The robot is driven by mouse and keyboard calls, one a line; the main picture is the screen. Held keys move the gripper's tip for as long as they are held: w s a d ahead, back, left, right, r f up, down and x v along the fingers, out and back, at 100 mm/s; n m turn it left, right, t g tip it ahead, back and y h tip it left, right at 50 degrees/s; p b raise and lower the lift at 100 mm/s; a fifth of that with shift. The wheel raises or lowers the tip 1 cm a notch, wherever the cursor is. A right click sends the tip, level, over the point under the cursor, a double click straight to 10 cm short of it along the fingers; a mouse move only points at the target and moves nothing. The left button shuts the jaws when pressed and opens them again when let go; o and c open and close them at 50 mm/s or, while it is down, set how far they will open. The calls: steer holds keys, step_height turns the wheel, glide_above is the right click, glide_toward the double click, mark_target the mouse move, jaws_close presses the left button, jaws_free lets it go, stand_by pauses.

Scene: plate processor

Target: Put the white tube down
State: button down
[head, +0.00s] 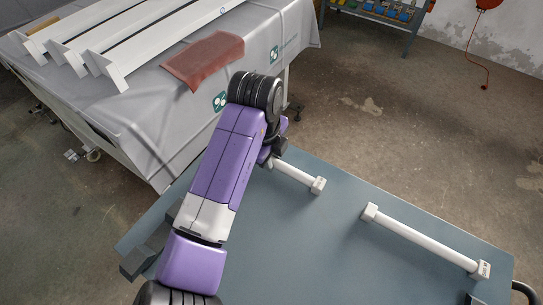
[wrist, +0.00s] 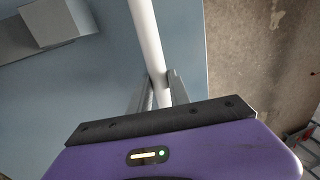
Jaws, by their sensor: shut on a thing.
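A white tube (head: 297,175) with a square end block sticks out from my gripper over the blue-grey table. It also shows in the wrist view (wrist: 146,40), running up from between the fingers. My gripper (wrist: 160,92) is shut on this tube near the table's edge. In the head view my arm hides most of the gripper and the tube's far end. I cannot tell whether the tube touches the table. A second white tube (head: 425,240) with square end blocks lies on the right part of the table, apart from my gripper.
The blue-grey table (head: 330,240) has bare room between the two tubes and in front of them. A grey-draped table (head: 150,110) at the upper left bears long white beams (head: 130,35) and a red-brown cloth (head: 203,60). A grey block (wrist: 58,20) shows at the wrist view's upper left.

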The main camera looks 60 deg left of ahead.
steer(key=c, duration=1.5)
jaws_free()
step_height(320, 180, up, 12)
steer(key=s+d, duration=0.1)
steer(key=s, duration=0.1)
steer(key=shift+b, duration=0.45)
